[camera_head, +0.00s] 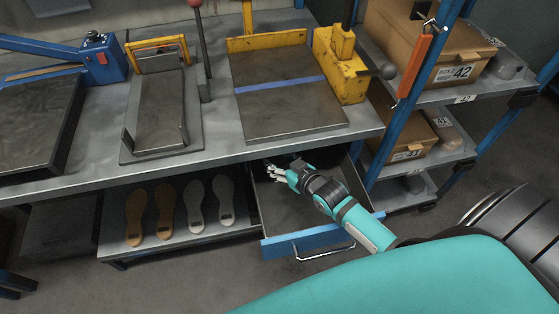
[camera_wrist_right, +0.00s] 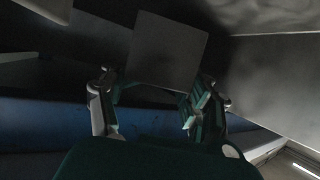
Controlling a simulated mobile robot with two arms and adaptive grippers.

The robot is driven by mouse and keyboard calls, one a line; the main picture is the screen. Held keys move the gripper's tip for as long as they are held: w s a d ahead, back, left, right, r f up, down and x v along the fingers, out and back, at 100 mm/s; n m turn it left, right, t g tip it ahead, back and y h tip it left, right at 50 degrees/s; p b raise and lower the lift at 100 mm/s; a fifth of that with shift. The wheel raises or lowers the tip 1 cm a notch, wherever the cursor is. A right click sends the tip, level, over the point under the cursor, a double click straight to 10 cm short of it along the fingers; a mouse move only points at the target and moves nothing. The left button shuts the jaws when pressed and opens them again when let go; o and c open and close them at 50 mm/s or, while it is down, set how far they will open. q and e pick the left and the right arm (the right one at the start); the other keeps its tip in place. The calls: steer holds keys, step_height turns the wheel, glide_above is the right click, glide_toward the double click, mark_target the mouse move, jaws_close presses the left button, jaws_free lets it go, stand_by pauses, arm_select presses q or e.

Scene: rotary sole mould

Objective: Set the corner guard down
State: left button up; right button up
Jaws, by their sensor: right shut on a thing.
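My right gripper (camera_head: 275,170) reaches down into the open drawer (camera_head: 279,226) below the front edge of the bench. In the right wrist view, my right gripper (camera_wrist_right: 154,98) has its two fingers on either side of a flat, dark grey, squarish piece, which I take for the corner guard (camera_wrist_right: 168,48). The gripper is shut on it, and the piece sticks out beyond the fingertips. In the head view I cannot make the corner guard out, at the fingers under the bench edge. My left gripper is not in view.
The steel bench (camera_head: 228,140) overhangs the drawer. Left of the drawer, a low shelf (camera_head: 120,252) holds orange and pale soles. A blue rack post (camera_head: 396,117) and shelves with boxes stand right.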

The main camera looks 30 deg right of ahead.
steer(key=shift+f, duration=0.25)
steer(key=o, duration=1.1)
steer(key=shift+r, duration=0.1)
steer(key=shift+r, duration=0.3)
steer(key=p+v, duration=0.1)
steer(key=v, duration=0.6)
steer(key=shift+s+r, duration=0.3)
